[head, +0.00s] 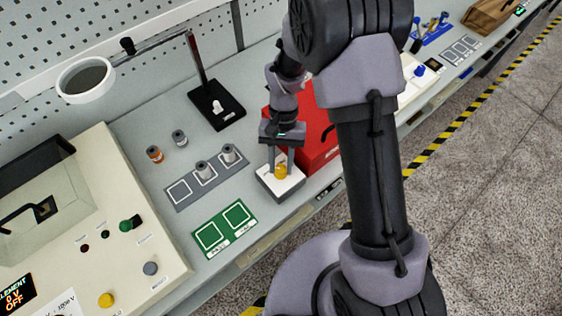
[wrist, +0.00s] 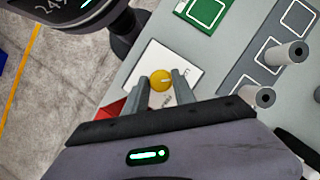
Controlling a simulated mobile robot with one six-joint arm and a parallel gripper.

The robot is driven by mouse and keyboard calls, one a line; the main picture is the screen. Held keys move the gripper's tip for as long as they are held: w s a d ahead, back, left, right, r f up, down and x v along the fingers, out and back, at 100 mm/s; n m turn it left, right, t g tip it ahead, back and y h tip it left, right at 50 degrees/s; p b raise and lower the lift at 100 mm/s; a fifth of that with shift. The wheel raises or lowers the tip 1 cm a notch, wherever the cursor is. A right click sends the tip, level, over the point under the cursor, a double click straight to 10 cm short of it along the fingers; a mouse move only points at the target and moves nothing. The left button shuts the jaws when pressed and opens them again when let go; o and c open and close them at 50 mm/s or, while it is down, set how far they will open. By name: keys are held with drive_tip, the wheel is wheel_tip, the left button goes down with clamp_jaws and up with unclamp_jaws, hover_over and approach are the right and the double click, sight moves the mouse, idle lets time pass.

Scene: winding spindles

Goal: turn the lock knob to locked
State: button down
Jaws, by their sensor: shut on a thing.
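The yellow round knob (head: 281,172) sits on a small box with a white top (head: 292,187) and dark sides, near the bench's front edge. My gripper (head: 280,163) points down over the box and is shut on the knob. In the wrist view, the knob (wrist: 160,80) lies between the two fingertips, with a small pale mark on its right side. Printed marks show on the white plate (wrist: 155,57) beside the knob, too small to read. I cannot tell which setting the knob stands at.
A red box (head: 318,140) stands right behind the knob box. A grey tray (head: 180,204) with metal spindles and a green two-square plate (head: 226,228) lie to the left. A cream control panel (head: 130,270) fills the lower left. A lamp stand (head: 215,105) is behind.

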idle(0.3)
drive_tip(key=c, duration=1)
unclamp_jaws()
drive_tip(key=shift+c, duration=0.2)
drive_tip(key=p+v, duration=0.4)
drive_tip(key=v, duration=1.3)
drive_tip(key=shift+r+p, duration=0.25)
drive_tip(key=shift+p, duration=0.05)
drive_tip(key=shift+s+d, duration=0.1)
